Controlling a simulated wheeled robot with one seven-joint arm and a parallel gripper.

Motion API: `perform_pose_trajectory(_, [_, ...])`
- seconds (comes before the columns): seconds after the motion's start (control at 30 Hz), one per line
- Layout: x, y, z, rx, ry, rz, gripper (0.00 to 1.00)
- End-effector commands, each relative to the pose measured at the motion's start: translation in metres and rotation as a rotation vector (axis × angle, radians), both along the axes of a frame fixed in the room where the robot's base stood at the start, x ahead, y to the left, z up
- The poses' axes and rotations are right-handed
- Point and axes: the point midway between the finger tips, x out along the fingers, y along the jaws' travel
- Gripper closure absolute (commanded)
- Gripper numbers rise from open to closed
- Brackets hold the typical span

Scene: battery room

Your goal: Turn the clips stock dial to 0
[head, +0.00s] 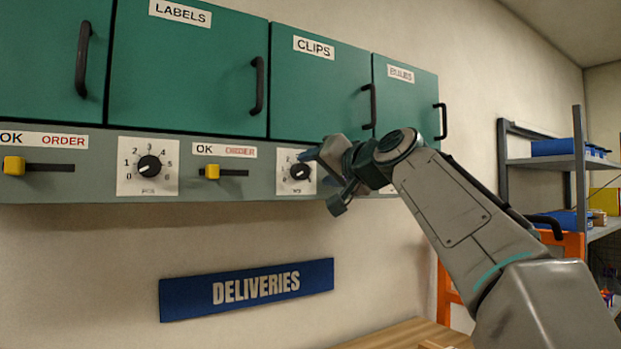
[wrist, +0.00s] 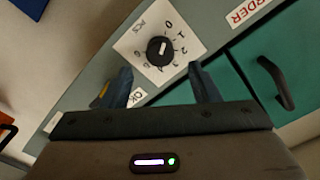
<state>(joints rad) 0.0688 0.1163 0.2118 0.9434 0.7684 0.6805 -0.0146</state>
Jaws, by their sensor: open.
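The clips stock dial (head: 299,172) is a black round knob on a white numbered plate, under the green CLIPS cabinet door (head: 318,85). The dial also shows in the wrist view (wrist: 159,51).
Left of the dial is a yellow OK/ORDER slider (head: 212,172), then the labels dial (head: 149,166). Door handles (head: 369,106) stick out above the panel. A blue DELIVERIES sign (head: 247,289) hangs below. A shelf rack (head: 578,160) stands at the right.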

Motion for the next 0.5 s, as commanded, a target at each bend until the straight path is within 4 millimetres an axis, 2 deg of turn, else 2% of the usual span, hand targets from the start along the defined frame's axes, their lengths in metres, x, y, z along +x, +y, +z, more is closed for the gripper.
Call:
perform_pose_trajectory(0.03, [-0.012, -0.008, -0.004, 0.000, -0.003, -0.005, 0.45])
perform_pose_trajectory(0.23, [-0.048, -0.033, -0.003, 0.000, -0.002, -0.003, 0.45])
perform_pose_trajectory(0.5, [-0.073, -0.049, -0.001, -0.001, 0.000, -0.001, 0.45])
